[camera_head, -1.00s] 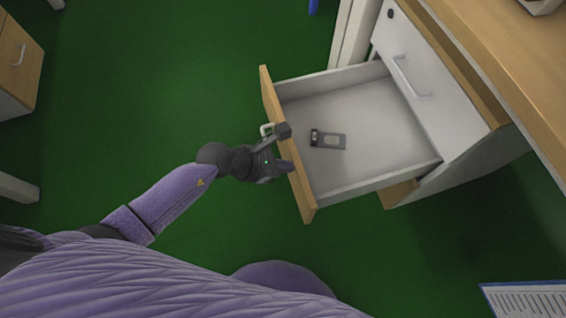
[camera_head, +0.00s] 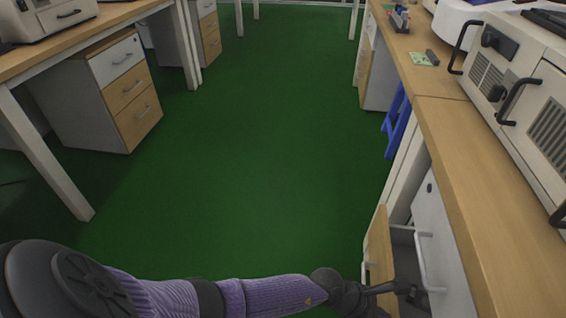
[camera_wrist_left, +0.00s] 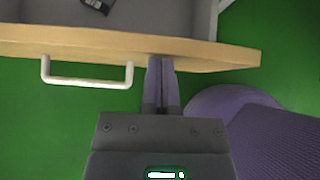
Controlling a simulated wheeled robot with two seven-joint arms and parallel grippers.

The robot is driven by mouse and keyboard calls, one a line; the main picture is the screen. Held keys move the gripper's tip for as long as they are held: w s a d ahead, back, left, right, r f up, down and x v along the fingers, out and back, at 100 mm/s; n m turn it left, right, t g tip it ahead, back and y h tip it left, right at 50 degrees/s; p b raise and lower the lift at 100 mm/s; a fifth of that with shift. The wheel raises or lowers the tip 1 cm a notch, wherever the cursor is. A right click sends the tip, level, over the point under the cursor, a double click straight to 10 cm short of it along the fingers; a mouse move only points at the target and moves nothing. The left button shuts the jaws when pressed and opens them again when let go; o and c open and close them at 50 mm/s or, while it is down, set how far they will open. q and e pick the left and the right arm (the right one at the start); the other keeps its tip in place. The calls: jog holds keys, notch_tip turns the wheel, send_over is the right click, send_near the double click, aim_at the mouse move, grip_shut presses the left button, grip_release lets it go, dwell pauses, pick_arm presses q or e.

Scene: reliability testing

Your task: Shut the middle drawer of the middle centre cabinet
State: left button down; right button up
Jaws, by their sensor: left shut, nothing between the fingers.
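The wooden-fronted middle drawer (camera_head: 380,245) stands out from the cabinet (camera_head: 436,225) at the lower right of the head view. In the left wrist view its front (camera_wrist_left: 210,52) runs across the upper part, with the white handle (camera_wrist_left: 88,83) on its outer face and part of the grey interior (camera_wrist_left: 150,17) behind it. My left gripper (camera_head: 408,290) is shut and empty at the drawer front. In the wrist view its fingertips (camera_wrist_left: 161,62) meet the front to the right of the handle; contact cannot be told for sure. My right gripper is not in view.
A small dark object (camera_wrist_left: 98,5) lies inside the drawer. A wooden worktop (camera_head: 450,150) with a large machine (camera_head: 520,90) is above the cabinet. A blue stool (camera_head: 396,122) stands beyond. Another drawer cabinet (camera_head: 90,105) is at the left. The green floor between is clear.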

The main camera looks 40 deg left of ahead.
pick_arm(q)
jog(key=shift+w+d, duration=0.65)
jog(key=shift+d, duration=0.35)
jog(key=shift+w+d, duration=0.35)
jog(key=shift+d, duration=0.15)
jog(key=shift+w+d, duration=0.1)
jog(key=shift+d, duration=0.05)
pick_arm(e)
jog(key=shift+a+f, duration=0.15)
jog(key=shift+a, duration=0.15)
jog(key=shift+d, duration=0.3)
